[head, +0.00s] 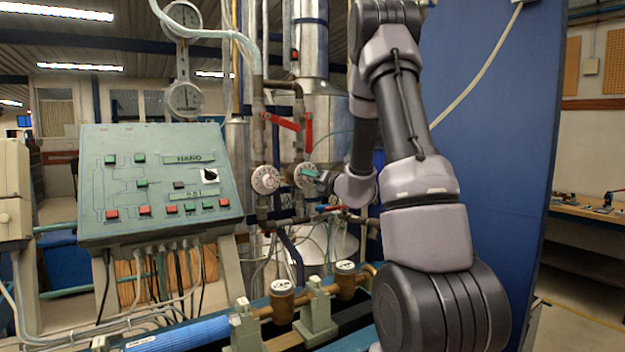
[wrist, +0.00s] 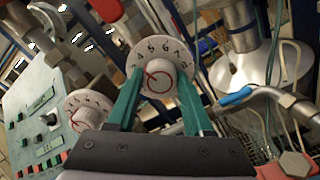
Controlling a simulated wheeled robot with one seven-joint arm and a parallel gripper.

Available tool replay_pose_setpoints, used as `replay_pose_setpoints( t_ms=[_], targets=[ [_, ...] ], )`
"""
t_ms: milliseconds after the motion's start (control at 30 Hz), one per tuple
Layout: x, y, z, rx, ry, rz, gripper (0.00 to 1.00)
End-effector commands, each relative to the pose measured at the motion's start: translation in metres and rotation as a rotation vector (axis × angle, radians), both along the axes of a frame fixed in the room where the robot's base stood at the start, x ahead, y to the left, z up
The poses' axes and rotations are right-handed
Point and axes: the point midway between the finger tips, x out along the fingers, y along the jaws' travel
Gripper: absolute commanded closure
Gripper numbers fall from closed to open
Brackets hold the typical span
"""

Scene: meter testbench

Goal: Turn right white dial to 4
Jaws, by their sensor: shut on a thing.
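The right white dial (head: 304,176) is on the pipework in the middle of the head view, partly hidden by my gripper (head: 313,173). In the wrist view this dial (wrist: 148,47) faces me, with dark numbers around its rim and a white centre knob with a red mark. The red mark points to the upper left; I cannot tell exactly which number it meets. The green fingers of my gripper (wrist: 160,76) are shut on the knob, one on each side. The left white dial (head: 265,179) also shows in the wrist view (wrist: 88,109), apart from my gripper.
Red lever handles (head: 283,122) are above the dials, and a blue-handled valve (wrist: 236,96) is at the lower right of the gripped dial. A green control panel (head: 160,185) stands to the left. A blue partition (head: 500,150) stands to the right of my arm.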

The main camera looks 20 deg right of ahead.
Motion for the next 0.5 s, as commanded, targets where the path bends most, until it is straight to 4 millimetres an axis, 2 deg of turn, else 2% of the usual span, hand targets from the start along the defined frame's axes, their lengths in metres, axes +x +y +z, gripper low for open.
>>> replay_pose_setpoints(
  t_ms=[500],
  targets=[
    [-0.0004,-0.0004,-0.0010,0.050,0.013,0.000,1.00]
  ],
)
